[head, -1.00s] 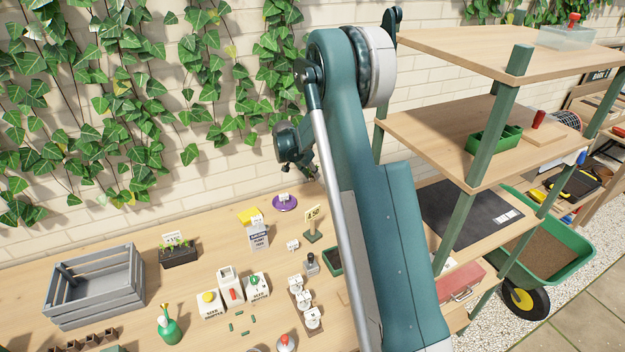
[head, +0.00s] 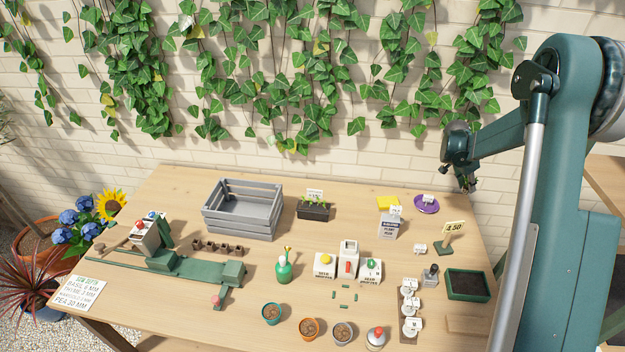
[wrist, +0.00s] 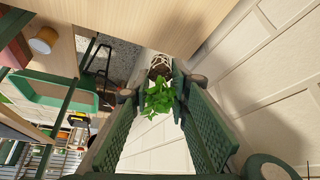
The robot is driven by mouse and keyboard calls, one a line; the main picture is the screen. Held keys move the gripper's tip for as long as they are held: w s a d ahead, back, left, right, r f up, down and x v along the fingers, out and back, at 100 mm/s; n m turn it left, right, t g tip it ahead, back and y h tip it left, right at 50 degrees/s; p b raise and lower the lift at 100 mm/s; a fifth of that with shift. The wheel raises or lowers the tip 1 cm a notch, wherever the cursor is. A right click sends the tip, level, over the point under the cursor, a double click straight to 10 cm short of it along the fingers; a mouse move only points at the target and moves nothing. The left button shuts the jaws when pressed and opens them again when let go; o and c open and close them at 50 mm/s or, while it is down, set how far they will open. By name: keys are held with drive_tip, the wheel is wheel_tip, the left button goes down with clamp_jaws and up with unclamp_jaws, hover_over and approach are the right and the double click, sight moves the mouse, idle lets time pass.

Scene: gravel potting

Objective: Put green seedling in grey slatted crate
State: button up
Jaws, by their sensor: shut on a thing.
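The grey slatted crate (head: 240,222) stands on the back left part of the wooden table in the head view. Its inside looks empty. My gripper (head: 468,184) is up near the brick wall, above the table's back right, well to the right of the crate. In the wrist view my gripper (wrist: 160,100) is shut on the green seedling (wrist: 158,98). Its leaves show between the fingertips, with a dark root ball (wrist: 160,68) beyond them. In the head view the seedling is too small to make out clearly.
A black planter (head: 313,211) stands just right of the crate. A purple saucer (head: 427,204) and a plant-food box (head: 389,227) are below and left of my gripper. Ivy hangs on the wall behind.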

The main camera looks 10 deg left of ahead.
drive_tip(key=r, duration=0.6)
drive_tip(key=shift+a+r, duration=0.1)
drive_tip(key=shift+a, duration=0.15)
drive_tip(key=a+n+t+y+b, duration=0.25)
drive_tip(key=a+n, duration=0.25)
drive_tip(key=a, duration=3.7)
drive_tip(key=s+a+n+y+b, duration=0.15)
drive_tip(key=s+a, duration=0.45)
drive_tip(key=a, duration=0.7)
drive_tip(key=s+a+n+t, duration=0.1)
drive_tip(key=s+a+n, duration=0.35)
drive_tip(key=a, duration=0.85)
drive_tip(key=s+a+b, duration=0.1)
drive_tip(key=s+a, duration=0.6)
drive_tip(key=a, duration=0.6)
drive_tip(key=shift+s+a+f, duration=0.1)
drive_tip(key=shift+s+f, duration=0.05)
drive_tip(key=shift+f, duration=1.15)
drive_tip(key=shift+s+f, duration=0.1)
drive_tip(key=shift+f, duration=1.2)
